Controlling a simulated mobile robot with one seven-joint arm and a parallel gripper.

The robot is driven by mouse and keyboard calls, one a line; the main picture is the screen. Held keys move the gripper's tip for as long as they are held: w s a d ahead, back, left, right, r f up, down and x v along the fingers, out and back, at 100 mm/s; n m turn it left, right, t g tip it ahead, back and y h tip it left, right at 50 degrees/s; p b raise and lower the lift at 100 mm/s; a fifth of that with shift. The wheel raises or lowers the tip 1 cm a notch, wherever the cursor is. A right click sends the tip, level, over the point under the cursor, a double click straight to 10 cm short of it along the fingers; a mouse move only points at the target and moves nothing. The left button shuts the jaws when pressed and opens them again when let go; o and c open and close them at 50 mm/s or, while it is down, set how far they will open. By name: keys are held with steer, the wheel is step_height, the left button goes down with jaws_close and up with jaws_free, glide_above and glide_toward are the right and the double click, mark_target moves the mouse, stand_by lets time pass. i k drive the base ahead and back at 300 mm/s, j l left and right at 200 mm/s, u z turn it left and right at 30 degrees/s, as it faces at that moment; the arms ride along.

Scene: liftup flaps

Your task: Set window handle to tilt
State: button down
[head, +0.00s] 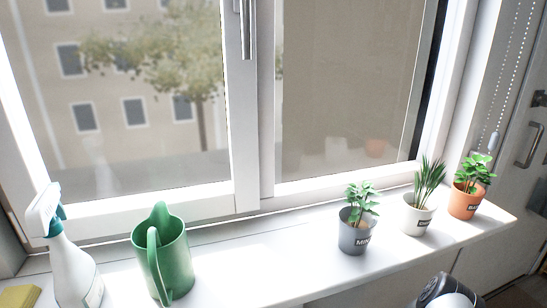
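The window handle (247,32) is a slim grey lever at the top middle of the head view, on the white frame where the two window panes meet. It points down, and its upper end is cut off by the picture's top edge. The window (240,150) looks shut in its frame. My gripper's fingers are not in view. A dark and white rounded part at the bottom right edge may be part of my arm.
The white sill (270,262) holds a spray bottle (70,262), a green watering can (172,262), a grey plant pot (356,236), a white pot (417,217) and an orange pot (463,203). A bead chain (510,60) hangs at right. The sill between can and grey pot is clear.

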mark_target(245, 5)
steer(key=k+l, duration=0.2)
steer(key=l, duration=0.15)
steer(key=k+l, duration=0.2)
steer(key=l, duration=0.15)
steer(key=k+l, duration=0.25)
steer(key=l, duration=0.1)
